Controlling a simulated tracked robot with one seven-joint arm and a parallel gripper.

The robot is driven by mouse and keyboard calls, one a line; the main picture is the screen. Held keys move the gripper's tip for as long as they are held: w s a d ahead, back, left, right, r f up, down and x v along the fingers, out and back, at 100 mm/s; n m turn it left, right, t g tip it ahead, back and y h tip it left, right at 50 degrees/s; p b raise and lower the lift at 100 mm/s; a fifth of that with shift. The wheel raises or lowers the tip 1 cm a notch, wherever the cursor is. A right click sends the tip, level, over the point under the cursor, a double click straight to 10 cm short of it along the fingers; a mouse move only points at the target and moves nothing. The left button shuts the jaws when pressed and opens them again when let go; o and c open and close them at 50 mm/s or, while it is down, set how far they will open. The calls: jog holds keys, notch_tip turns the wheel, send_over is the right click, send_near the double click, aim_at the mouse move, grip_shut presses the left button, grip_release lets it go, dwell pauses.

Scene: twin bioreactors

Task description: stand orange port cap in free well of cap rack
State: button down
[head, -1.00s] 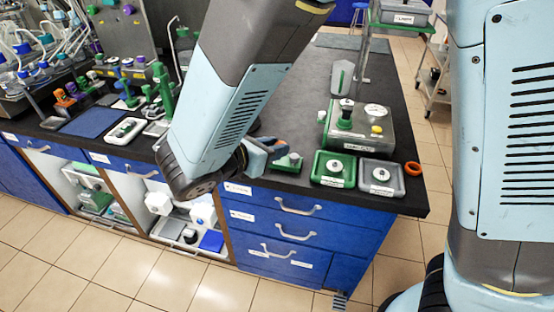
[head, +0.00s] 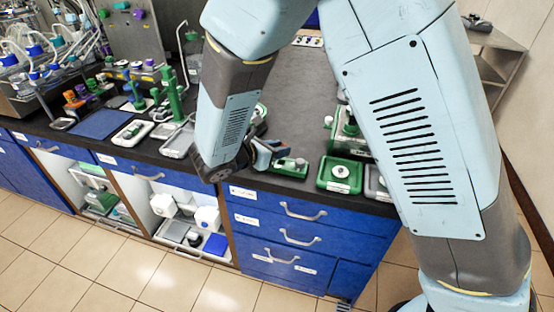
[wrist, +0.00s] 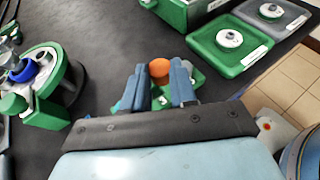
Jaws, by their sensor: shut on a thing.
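The orange port cap (wrist: 159,67) is between the two blue fingers of my gripper (wrist: 160,84) in the wrist view. My gripper is shut on it. A small green block (wrist: 198,77), apparently the cap rack, lies directly below and around the fingers, with white marks on its top. In the head view the gripper (head: 266,154) is low at the front edge of the bench, just left of this green block (head: 291,166). The cap is not clear in the head view. The fingers hide most of the block's top, so I cannot tell whether the cap touches a well.
A green tray (head: 340,174) with a white round piece stands right of the block, and a grey tray (wrist: 272,13) beyond it. A green clamp-like device with a blue ring (wrist: 38,78) stands left in the wrist view. Dark bench top (head: 305,90) is clear behind.

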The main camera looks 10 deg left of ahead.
jog(key=shift+w+a+f, duration=0.25)
jog(key=shift+w+f, duration=0.15)
jog(key=shift+f, duration=0.2)
jog(key=shift+w+a+f, duration=0.25)
jog(key=shift+w+f, duration=0.15)
jog(key=shift+f, duration=1.65)
jog(key=shift+f, duration=0.1)
jog(key=c, duration=1.2)
grip_release()
jog(key=v, duration=1.2)
